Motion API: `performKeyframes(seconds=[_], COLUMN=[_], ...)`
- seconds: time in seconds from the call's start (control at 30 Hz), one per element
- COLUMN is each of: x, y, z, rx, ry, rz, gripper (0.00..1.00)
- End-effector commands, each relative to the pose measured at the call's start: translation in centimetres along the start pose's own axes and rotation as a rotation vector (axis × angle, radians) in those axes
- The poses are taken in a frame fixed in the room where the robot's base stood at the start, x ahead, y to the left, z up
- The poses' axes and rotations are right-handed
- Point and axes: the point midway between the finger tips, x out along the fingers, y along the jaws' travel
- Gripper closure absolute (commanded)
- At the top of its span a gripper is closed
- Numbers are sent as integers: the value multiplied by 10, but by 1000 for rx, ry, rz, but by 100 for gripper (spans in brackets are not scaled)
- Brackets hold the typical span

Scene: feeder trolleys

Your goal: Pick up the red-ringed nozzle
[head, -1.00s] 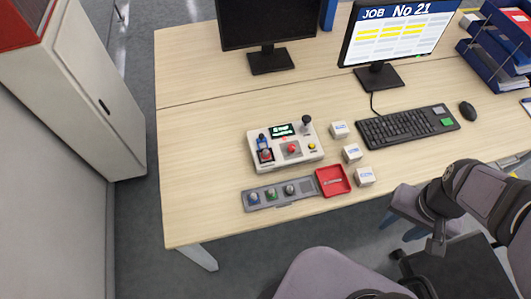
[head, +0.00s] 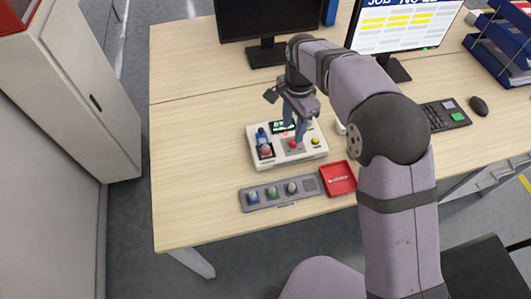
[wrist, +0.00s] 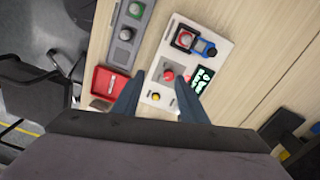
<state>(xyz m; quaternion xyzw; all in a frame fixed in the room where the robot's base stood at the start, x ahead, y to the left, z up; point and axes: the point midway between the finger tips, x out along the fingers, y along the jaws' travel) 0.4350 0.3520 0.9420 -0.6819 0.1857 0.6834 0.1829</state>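The red-ringed nozzle (head: 265,150) appears to be the grey-topped piece with red around it in a dark square seat at the left of the white console (head: 302,158). In the wrist view the same piece (wrist: 185,39) shows at the upper right, beside a blue part (wrist: 205,48). My gripper (head: 294,138) is above the console, around the area of its red button (head: 293,144). In the wrist view my gripper (wrist: 156,96) has its two fingers apart with nothing held between them. The nozzle is outside the fingers.
A grey rack (head: 252,205) in front holds a blue, a green and a dark-ringed nozzle; its right-hand slot looks empty. A red tray (head: 338,178) stands beside it. Monitors (head: 264,54) stand behind the console. The desk left of the console is clear.

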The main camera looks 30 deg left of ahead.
Motion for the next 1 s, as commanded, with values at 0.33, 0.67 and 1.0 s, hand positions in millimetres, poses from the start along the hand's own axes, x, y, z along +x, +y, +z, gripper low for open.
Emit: performKeyframes(seconds=[0.33,0.67,1.0], x=[31,44,58], y=[-49,-50,-49], z=[60,61,61], rx=[96,101,101], ry=[1,0,0], rz=[-3,-1,0], gripper=[61,61,61])
